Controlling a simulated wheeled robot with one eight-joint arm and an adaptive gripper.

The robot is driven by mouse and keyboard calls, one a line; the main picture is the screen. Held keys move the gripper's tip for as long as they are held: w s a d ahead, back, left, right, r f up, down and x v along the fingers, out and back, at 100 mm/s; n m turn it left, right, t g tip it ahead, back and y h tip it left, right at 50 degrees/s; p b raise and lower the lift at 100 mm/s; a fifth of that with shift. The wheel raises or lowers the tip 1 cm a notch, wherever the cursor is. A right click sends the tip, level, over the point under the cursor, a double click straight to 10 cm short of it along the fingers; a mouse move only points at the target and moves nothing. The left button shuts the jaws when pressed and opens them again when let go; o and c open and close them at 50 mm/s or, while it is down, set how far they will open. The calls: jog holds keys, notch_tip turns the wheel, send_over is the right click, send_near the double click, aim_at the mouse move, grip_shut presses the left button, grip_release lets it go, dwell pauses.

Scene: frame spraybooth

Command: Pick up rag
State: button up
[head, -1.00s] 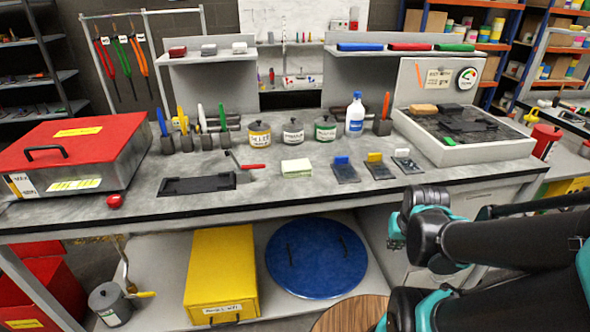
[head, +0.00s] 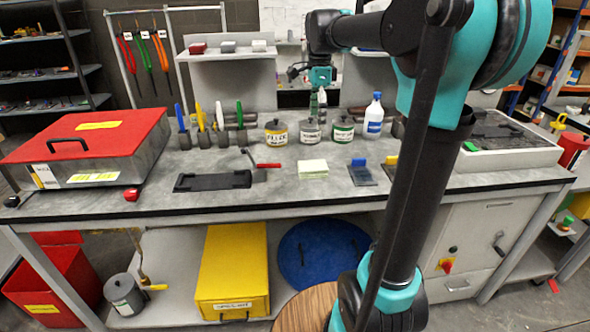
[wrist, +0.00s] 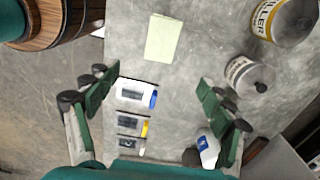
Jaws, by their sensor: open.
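The rag (head: 313,169) is a pale yellow-green folded cloth lying flat on the grey worktop, near the middle in the head view. In the wrist view the rag (wrist: 160,38) is at the upper middle, beyond my fingertips and apart from them. My gripper (wrist: 161,80) is open and empty, its green-padded fingers spread on both sides of the wrist view. In the head view my gripper (head: 308,88) hangs high above the back of the bench, behind the rag and above the row of cans; its fingers are small there.
Cans (head: 310,130) and a white bottle (head: 374,115) stand behind the rag. A blue-handled spreader (head: 361,172) lies to its right, a red-handled tool (head: 267,165) and a black tray (head: 212,181) to its left. A red-lidded box (head: 80,140) fills the left end.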

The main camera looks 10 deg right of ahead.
aim_at(313, 165)
jog(key=f, duration=1.7)
jog(key=shift+w+a, duration=0.15)
jog(key=shift+a, duration=0.15)
jog(key=c, duration=1.1)
jog(key=shift+c, duration=0.2)
notch_tip(313, 165, up, 20)
